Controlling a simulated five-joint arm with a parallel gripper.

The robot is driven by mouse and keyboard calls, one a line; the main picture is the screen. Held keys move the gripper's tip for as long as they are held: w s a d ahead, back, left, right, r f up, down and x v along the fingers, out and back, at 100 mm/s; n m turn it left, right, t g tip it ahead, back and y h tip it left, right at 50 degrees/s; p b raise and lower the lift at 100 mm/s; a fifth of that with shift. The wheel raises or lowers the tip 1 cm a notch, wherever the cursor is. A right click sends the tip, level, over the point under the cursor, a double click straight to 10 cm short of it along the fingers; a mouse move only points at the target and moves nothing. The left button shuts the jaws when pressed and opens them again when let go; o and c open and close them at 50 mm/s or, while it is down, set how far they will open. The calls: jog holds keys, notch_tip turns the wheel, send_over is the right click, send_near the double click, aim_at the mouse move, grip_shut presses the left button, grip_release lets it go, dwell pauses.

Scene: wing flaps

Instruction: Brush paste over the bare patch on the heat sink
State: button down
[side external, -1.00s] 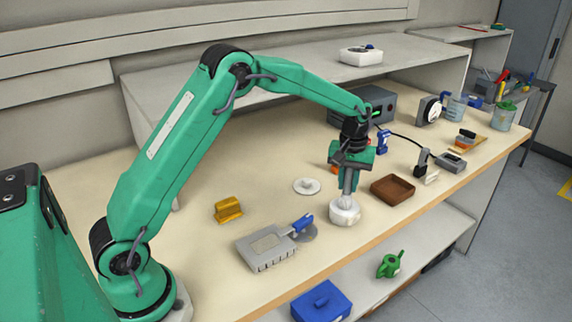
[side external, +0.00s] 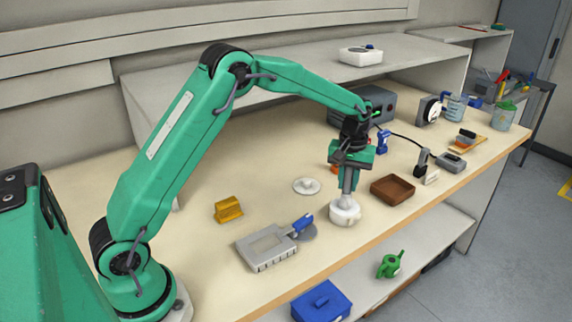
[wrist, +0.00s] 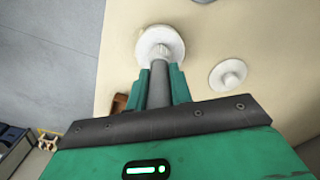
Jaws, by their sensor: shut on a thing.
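The grey heat sink (side external: 262,262) lies flat near the front edge of the bench, with a paler rectangular patch (side external: 268,244) on its top. A white round pot (side external: 345,214) stands to its right; it also shows at the top of the wrist view (wrist: 147,42). My gripper (side external: 350,172) is shut on a grey-handled brush (side external: 347,187), held upright over the pot. In the wrist view the brush (wrist: 160,82) runs down between my fingers to the pot. Its lower end is at the pot, and the bristles are hidden.
A white lid-like disc (side external: 306,186) lies behind the pot; a brown tray (side external: 392,189) is to the right. A blue-handled tool (side external: 302,225) lies against the heat sink. A yellow block (side external: 228,209) stands at the left. The bench between block and disc is clear.

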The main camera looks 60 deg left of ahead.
jog(key=shift+r, duration=3.35)
jog(key=shift+s+r+m, duration=0.25)
jog(key=shift+s+m, duration=0.05)
jog(key=shift+s, duration=0.2)
jog(key=s+r+m, duration=0.2)
jog(key=s+m, duration=0.4)
jog(key=s, duration=0.7)
jog(key=shift+d+r+m, duration=0.15)
jog(key=shift+d+m, duration=0.15)
jog(key=shift+d, duration=0.15)
jog(key=s+a+f+g, duration=0.3)
jog(key=s+f, duration=0.2)
jog(key=s, duration=0.4)
jog(key=shift+s+f, duration=0.3)
jog(key=shift+f, duration=0.05)
